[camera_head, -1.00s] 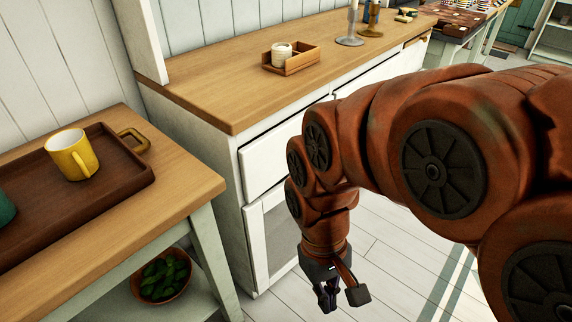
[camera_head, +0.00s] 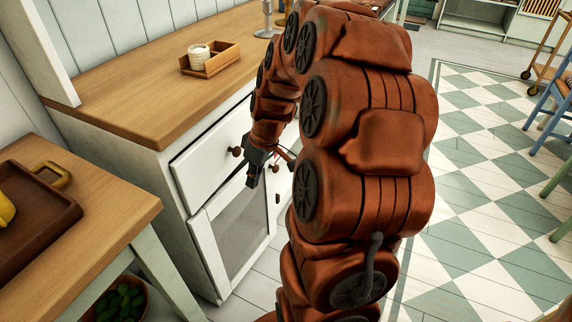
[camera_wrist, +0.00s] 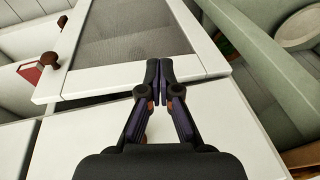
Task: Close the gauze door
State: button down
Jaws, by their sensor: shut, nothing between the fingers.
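The gauze door (camera_head: 238,232) is the white-framed door with a grey mesh panel, below the drawer (camera_head: 212,160) of the white cabinet. It also shows in the wrist view (camera_wrist: 130,76), with a brown knob (camera_wrist: 48,60) at its left side. A dark gap along its top edge widens towards the knob side, so it looks slightly ajar; how far is hard to tell. My gripper (camera_head: 254,178) is shut and empty in front of the cabinet. In the wrist view my fingertips (camera_wrist: 159,72) overlap the door's top rail; contact cannot be told.
A side table with a brown tray (camera_head: 40,225) stands at the left, a bowl of greens (camera_head: 118,300) on its lower shelf. A wooden caddy (camera_head: 212,60) sits on the countertop (camera_head: 150,85).

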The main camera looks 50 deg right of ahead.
jog(key=d+f+t+h, duration=0.1)
jog(key=d+f+t, duration=0.25)
jog(key=d, duration=1.75)
jog(key=w+r+b+x, duration=0.1)
jog(key=x, duration=1)
jog(key=shift+w+a+f+g+h, duration=0.3)
jog(key=shift+w+f+g, duration=0.05)
jog(key=shift+w+g, duration=0.1)
